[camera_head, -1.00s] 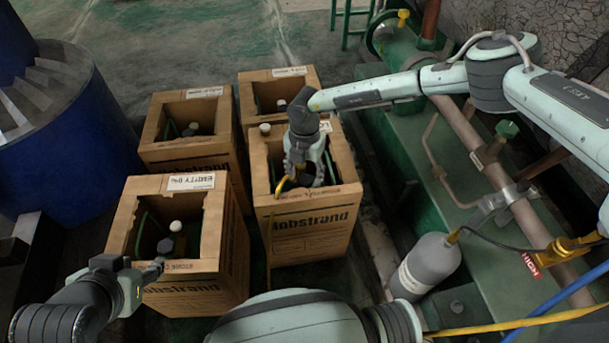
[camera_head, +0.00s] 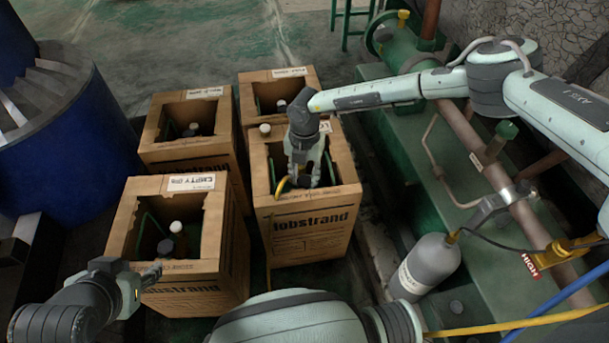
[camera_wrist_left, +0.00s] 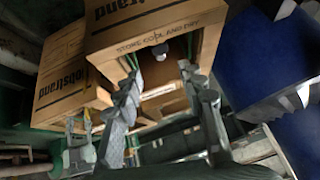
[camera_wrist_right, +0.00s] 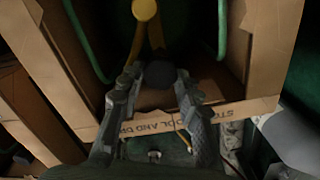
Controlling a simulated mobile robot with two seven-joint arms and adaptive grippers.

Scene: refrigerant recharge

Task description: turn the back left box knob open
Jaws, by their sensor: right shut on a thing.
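The back left box (camera_head: 192,156) is an open cardboard carton in the head view. Inside it are a pale cap (camera_head: 194,126) and a small dark knob (camera_head: 187,133), with no gripper near them. My right gripper (camera_head: 304,181) reaches down into the front right box (camera_head: 310,228). The right wrist view shows its fingers (camera_wrist_right: 158,84) shut on a dark round knob (camera_wrist_right: 160,74). My left gripper (camera_head: 150,275) is at the near rim of the front left box (camera_head: 190,290). Its fingers are apart and empty in the left wrist view (camera_wrist_left: 160,82).
A back right box (camera_head: 247,98) stands beyond the front right box. A blue drum (camera_head: 75,140) is at the left. A grey cylinder (camera_head: 426,267) and green pipework (camera_head: 440,130) stand at the right. A yellow hose (camera_head: 281,187) enters the front right box.

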